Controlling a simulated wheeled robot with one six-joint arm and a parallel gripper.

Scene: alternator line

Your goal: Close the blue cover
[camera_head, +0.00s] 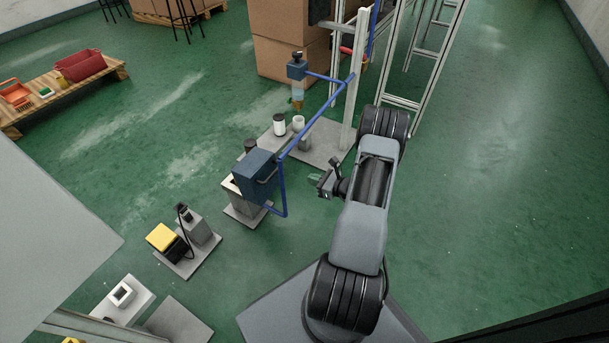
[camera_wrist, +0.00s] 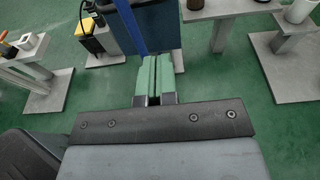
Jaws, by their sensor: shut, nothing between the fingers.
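I cannot tell how far the cover is open. In the wrist view the cover's dark blue face (camera_wrist: 158,28) is ahead of the fingers, with a blue bar (camera_wrist: 130,25) in front. My gripper (camera_head: 322,188) is right of the cover, apart from it in the head view. Its green fingers (camera_wrist: 154,76) are together and empty.
A black-and-yellow device (camera_head: 163,238) stands at lower left. White and black cups (camera_head: 298,123) stand on a grey plate behind, below a blue-topped dispenser (camera_head: 297,70). Metal frame posts (camera_head: 349,95) rise behind my arm. Green floor is clear on the right.

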